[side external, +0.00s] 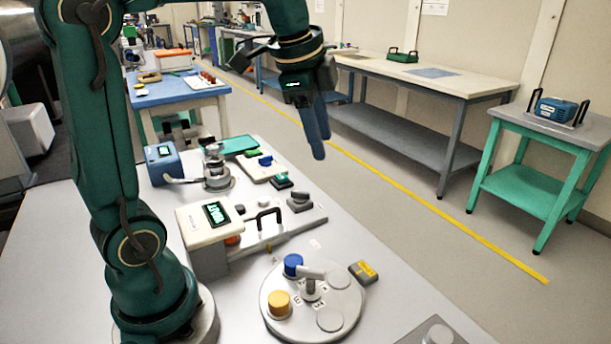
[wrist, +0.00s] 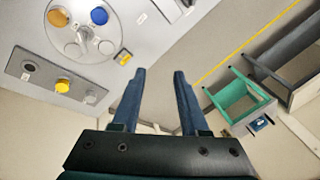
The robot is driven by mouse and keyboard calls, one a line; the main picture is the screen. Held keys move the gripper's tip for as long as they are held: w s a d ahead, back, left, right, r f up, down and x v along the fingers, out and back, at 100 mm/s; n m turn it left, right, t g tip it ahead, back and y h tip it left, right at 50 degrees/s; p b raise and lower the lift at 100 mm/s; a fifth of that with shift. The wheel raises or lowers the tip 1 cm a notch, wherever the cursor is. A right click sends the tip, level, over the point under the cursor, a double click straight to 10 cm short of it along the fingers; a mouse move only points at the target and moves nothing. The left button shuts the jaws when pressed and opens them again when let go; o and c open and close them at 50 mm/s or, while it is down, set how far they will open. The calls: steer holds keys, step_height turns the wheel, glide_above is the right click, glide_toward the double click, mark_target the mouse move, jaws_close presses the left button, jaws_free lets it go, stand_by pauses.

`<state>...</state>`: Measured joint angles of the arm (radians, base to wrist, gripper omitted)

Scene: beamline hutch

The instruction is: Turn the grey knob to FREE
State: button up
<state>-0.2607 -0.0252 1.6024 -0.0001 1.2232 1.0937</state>
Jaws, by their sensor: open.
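My gripper (side external: 319,143) is open and empty, held high above the bench and pointing down; its two blue fingers also show in the wrist view (wrist: 159,74). A dark grey knob (side external: 300,197) sits on a grey base behind the round plate, below and left of the gripper. Another grey knob (side external: 438,335) is cut off at the bottom edge. The wrist view shows a grey panel with a dark round part (wrist: 30,66), a yellow knob (wrist: 63,85) and a pale round part (wrist: 90,97). No FREE label is readable, so I cannot tell which knob is meant.
A round plate (side external: 344,300) carries a blue cap, a yellow cap and a grey lever. A yellow-labelled block (side external: 363,271) lies beside it. A display box (side external: 208,224) and black handle (side external: 268,217) stand behind. The space around the gripper is clear.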

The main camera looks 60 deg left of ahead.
steer(key=w+a+f+m+g, duration=0.1)
steer(key=w+a+f, duration=0.2)
steer(key=a, duration=0.1)
steer(key=w+a+f+g, duration=0.1)
steer(key=w+a+f, duration=0.1)
steer(key=a, duration=0.3)
steer(key=n+g+h, duration=0.1)
steer(key=n+g, duration=0.1)
glide_above(300, 196)
steer(key=a, duration=0.1)
steer(key=f, duration=0.9)
steer(key=shift+s+a+f, duration=0.2)
steer(key=shift+s+f, duration=0.1)
steer(key=shift+s, duration=0.05)
steer(key=shift+f, duration=2.35)
jaws_close()
